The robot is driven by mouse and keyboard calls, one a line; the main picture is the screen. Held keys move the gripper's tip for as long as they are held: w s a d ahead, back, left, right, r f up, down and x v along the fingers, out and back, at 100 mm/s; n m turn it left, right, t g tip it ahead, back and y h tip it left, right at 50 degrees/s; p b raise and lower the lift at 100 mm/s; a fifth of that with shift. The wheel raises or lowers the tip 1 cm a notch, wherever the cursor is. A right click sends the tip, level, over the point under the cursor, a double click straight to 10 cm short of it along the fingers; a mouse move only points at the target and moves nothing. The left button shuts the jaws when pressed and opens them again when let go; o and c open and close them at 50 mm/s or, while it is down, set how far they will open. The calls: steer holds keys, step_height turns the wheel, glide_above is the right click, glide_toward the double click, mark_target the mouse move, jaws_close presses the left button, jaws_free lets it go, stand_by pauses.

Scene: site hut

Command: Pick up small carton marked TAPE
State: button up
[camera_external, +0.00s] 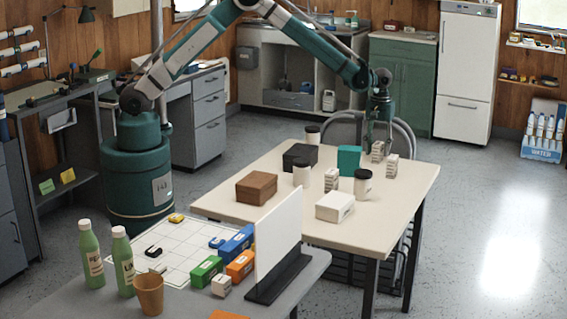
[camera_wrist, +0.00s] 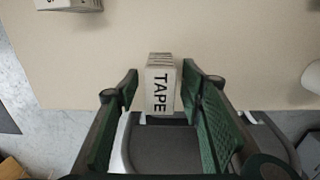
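The small white carton marked TAPE (camera_wrist: 160,90) stands near the far table edge, its lettering facing up in the wrist view. In the external view this carton (camera_external: 378,152) appears just below my gripper (camera_external: 377,137). In the wrist view my gripper (camera_wrist: 160,80) is open, with one green-padded finger on each side of the carton. A gap shows between the carton and each finger, so it is not gripped. The carton's lower part is hidden from the wrist camera.
A similar small carton (camera_external: 391,166) stands close by, nearer the camera. A teal box (camera_external: 348,160), a jar with a dark lid (camera_external: 363,186) and another small carton (camera_external: 332,179) are also near. A chair (camera_external: 345,122) stands behind the table (camera_external: 400,195).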

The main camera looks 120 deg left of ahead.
steer(key=c, duration=0.9)
steer(key=shift+r, duration=0.2)
step_height(320, 180, up, 10)
steer(key=shift+f+p, duration=0.15)
steer(key=shift+p, duration=0.7)
